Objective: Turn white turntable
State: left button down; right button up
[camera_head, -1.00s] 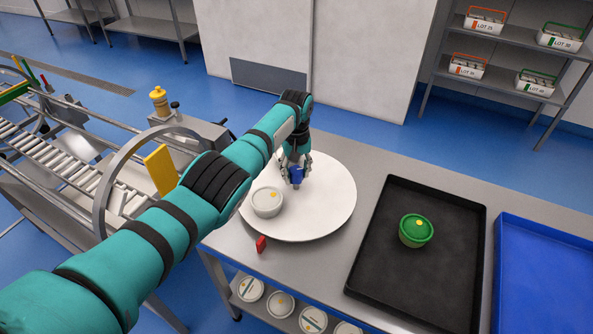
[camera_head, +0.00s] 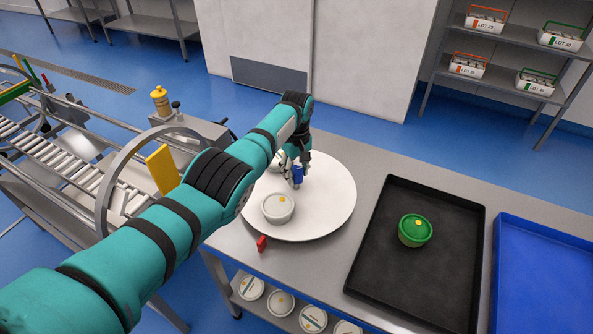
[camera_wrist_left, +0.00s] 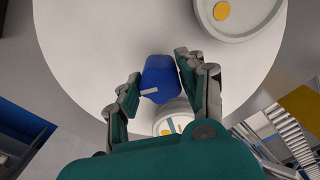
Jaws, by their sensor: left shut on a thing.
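The white turntable (camera_head: 325,205) is a round disc on the grey table. A blue handle (camera_head: 297,175) stands up from it near its middle left. My left gripper (camera_head: 293,172) is shut on this handle, which also shows between the two fingers in the left wrist view (camera_wrist_left: 159,78). A white tub (camera_head: 278,208) with a yellow dot sits on the disc at the front left. A second white tub (camera_wrist_left: 172,118) is on the disc, partly hidden by the gripper in the left wrist view. My right gripper is not in view.
A small red marker (camera_head: 262,243) stands at the table edge by the disc. A black tray (camera_head: 390,290) holding a green tub (camera_head: 415,230) lies to the right, then a blue tray (camera_head: 545,270). A roller conveyor (camera_head: 60,150) is on the left.

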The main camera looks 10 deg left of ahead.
pick_arm(q)
jog(key=shift+w+r, duration=0.15)
jog(key=shift+r, duration=0.1)
jog(key=c, duration=0.8)
grip_release()
jog(key=shift+f, duration=0.1)
jog(key=shift+o, duration=0.2)
notch_tip(320, 180, up, 12)
jog(key=shift+f, duration=0.15)
